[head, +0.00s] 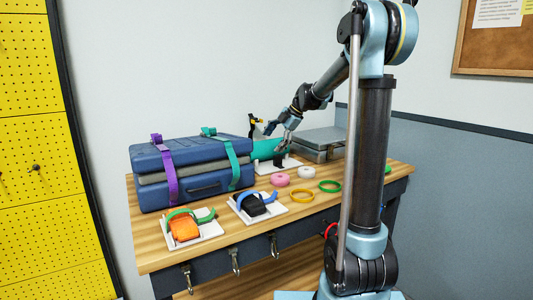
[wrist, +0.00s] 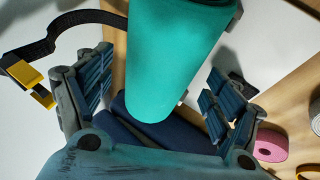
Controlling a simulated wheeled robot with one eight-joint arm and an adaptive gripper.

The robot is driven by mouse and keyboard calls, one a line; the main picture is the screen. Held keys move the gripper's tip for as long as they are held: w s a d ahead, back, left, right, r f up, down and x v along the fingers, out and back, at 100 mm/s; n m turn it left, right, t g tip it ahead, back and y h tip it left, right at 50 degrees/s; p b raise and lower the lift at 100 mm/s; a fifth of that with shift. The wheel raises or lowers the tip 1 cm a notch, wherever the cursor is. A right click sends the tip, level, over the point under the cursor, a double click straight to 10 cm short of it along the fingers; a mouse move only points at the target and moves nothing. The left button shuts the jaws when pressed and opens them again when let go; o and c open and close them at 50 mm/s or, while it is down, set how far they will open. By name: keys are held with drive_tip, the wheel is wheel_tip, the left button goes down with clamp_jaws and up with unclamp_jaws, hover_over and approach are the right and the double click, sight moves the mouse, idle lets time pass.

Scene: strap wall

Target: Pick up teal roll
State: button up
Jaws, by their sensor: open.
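The teal roll (wrist: 170,60) fills the upper middle of the wrist view. It lies between the two spread fingers of my gripper (wrist: 158,88), with visible space on both sides. In the head view the teal roll (head: 266,149) sits at the back of the bench, just right of the blue case, partly hidden. My gripper (head: 283,141) is at the roll's right end in that view. It is open and holds nothing. Whether any finger touches the roll cannot be told.
A strapped blue case (head: 190,170) stands to the left, a grey case (head: 322,140) to the right. A black strap with a yellow buckle (wrist: 28,75) is near the left finger. A pink roll (head: 280,180) and coloured rings lie in front. Two white trays (head: 205,231) are at the front left.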

sight(267, 148)
drive_tip(key=x, duration=0.5)
drive_tip(key=shift+s, duration=0.25)
drive_tip(key=c, duration=0.9)
